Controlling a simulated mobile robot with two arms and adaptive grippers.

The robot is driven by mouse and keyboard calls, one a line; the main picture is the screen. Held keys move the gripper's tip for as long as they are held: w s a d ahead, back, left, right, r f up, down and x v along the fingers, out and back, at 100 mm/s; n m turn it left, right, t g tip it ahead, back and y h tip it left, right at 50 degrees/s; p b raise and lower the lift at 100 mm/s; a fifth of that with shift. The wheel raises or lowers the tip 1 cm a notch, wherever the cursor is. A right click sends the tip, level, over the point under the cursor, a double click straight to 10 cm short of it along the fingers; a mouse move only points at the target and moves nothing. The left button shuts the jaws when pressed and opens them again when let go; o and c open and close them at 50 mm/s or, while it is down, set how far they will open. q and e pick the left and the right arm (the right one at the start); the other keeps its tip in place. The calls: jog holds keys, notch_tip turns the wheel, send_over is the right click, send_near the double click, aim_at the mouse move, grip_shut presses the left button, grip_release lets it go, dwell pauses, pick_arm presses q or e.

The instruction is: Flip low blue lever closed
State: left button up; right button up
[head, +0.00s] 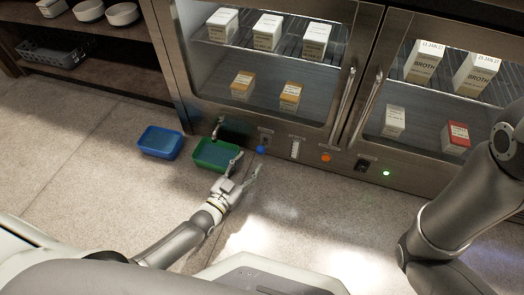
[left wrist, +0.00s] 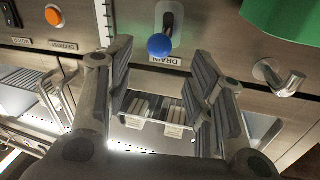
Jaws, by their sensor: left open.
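The low blue lever (head: 261,149) is a round blue knob on the lower steel panel of the glass-door cabinet. In the left wrist view the blue knob (left wrist: 159,46) sits on a short metal stem, at a pale plate beside a "DRAIN" label. My left gripper (head: 247,164) is open and empty, just in front of the knob and low over the floor. In the left wrist view its spread fingers (left wrist: 163,70) lie on either side below the knob, with a visible gap from it. My right arm shows at the right, but its gripper is out of view.
A green tub (head: 215,154) stands under a metal spout (head: 217,127), close left of my gripper. A blue tub (head: 160,142) is farther left. The panel also carries an orange button (head: 326,158), a black switch (head: 362,165) and a green light (head: 386,173). Floor in front is clear.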

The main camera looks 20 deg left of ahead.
aim_at(259, 152)
pick_arm(q)
jog(key=b+x, duration=0.3)
jog(key=x, duration=0.4)
jog(key=shift+s+f+b, duration=0.1)
jog(key=shift+f+b, duration=0.05)
jog(key=shift+b, duration=0.15)
jog(key=shift+w+d, duration=0.2)
jog(key=shift+w, duration=0.4)
grip_shut()
